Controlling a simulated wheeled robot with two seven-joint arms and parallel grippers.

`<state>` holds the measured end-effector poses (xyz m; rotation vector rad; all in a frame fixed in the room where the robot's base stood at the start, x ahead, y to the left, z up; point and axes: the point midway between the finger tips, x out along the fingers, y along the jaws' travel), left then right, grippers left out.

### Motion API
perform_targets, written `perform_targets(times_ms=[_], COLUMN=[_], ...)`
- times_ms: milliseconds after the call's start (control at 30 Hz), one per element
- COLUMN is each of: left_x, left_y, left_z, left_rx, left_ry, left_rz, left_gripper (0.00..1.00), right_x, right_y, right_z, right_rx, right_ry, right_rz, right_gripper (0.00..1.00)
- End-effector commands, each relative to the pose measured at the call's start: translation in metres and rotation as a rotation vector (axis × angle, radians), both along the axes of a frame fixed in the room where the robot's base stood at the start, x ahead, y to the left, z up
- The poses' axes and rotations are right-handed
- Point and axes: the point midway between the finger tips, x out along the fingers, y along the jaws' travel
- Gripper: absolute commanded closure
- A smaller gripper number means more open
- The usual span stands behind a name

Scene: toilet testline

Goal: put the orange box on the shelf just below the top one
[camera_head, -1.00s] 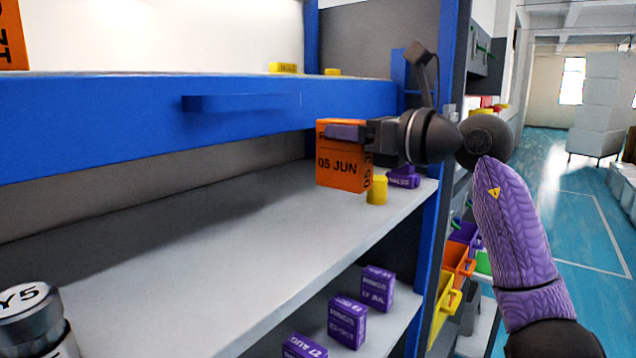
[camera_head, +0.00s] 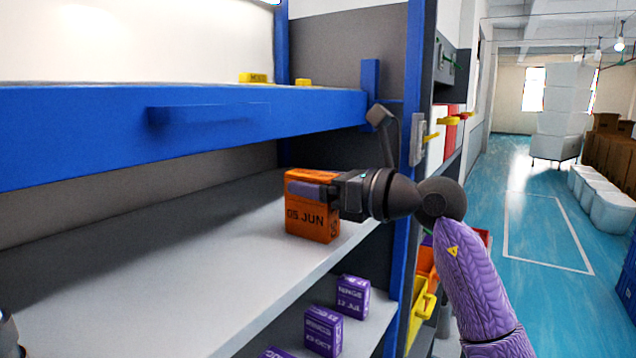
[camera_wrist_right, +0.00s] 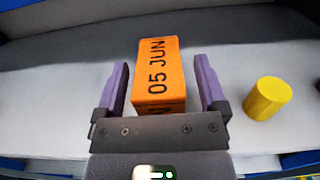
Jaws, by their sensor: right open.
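The orange box (camera_head: 313,212), marked 05 JUN, stands on the grey shelf (camera_head: 190,260) just under the blue-fronted top shelf (camera_head: 200,125), near its right end. My right gripper (camera_head: 312,190) reaches in from the right at the box. The right wrist view shows the same orange box (camera_wrist_right: 160,75) between the two purple fingers of my right gripper (camera_wrist_right: 163,85). The fingers are apart, with a visible gap on each side of the box.
A yellow cylinder (camera_wrist_right: 266,98) stands to the right of the box in the wrist view. Purple boxes (camera_head: 323,331) stand on the shelf below. A blue upright (camera_head: 408,190) and coloured bins (camera_head: 420,305) are at the right. The shelf left of the box is clear.

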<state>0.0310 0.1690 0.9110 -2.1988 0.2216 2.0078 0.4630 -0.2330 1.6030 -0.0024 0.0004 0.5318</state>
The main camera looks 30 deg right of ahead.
Motion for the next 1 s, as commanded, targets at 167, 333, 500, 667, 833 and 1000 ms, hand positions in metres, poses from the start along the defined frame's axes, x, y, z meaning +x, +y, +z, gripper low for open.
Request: perform_targets(times_ms=[167,333,500,667,833,1000], left_x=[0.000,0.001,0.000,0.000,0.000,-0.001], left_y=[0.000,0.001,0.001,0.001,0.001,0.001], left_z=[0.001,-0.025,-0.049,-0.062,-0.064,-0.063], left_rx=[0.000,0.001,0.001,0.001,0.001,0.001], left_ry=[-0.001,-0.001,0.000,0.001,0.002,0.002], left_rz=[0.000,0.000,0.000,0.000,0.000,0.000], left_gripper=[0.41,0.41,0.41,0.41,0.41,0.41], right_x=[-0.002,-0.032,-0.070,-0.095,-0.104,-0.104], right_y=[-0.002,-0.021,-0.043,-0.057,-0.061,-0.061], right_z=[0.003,-0.004,-0.005,-0.002,0.002,0.003], right_rx=[0.000,-0.003,-0.004,-0.001,0.000,0.000], right_ry=[-0.001,-0.002,-0.001,0.000,0.000,0.000], right_rz=[-0.001,-0.006,-0.006,-0.003,0.000,0.000], right_gripper=[0.09,0.09,0.09,0.09,0.09,0.09])
